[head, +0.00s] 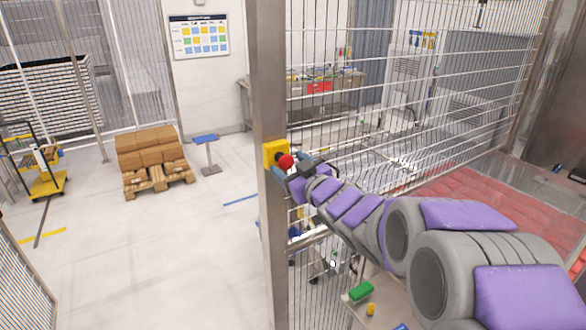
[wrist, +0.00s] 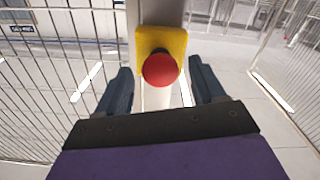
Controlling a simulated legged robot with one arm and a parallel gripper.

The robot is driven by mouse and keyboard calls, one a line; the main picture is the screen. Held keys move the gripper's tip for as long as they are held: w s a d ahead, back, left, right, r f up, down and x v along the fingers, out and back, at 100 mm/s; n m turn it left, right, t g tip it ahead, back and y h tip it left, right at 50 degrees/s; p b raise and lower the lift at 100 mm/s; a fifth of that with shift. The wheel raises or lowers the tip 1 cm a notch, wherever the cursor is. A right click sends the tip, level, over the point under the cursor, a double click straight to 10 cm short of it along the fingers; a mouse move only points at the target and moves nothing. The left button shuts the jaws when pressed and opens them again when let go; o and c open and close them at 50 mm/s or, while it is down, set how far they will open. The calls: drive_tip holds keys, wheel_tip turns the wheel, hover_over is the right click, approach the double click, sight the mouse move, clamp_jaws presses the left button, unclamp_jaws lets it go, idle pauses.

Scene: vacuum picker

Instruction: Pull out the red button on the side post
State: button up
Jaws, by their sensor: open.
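The red button (head: 286,161) sits on a yellow box (head: 270,150) fixed to a grey side post (head: 268,220). In the wrist view the round red button (wrist: 160,69) stands out from its yellow housing (wrist: 175,40), with a dark collar behind it. My gripper (head: 292,170) is at the button in the head view. In the wrist view my gripper (wrist: 162,82) is open, with one dark finger on each side of the button. Gaps show between the button and both fingers, so neither appears to touch it. The fingertips are partly hidden in the head view.
Wire mesh fence (head: 400,120) runs right from the post, behind my arm. A pallet of brown boxes (head: 152,160) stands on the open floor at left, beside a small blue-topped stand (head: 206,150). A workbench (head: 325,90) stands behind the fence.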

drive_tip(key=v, duration=1.7)
drive_tip(key=shift+d, duration=0.2)
drive_tip(key=shift+s, duration=0.1)
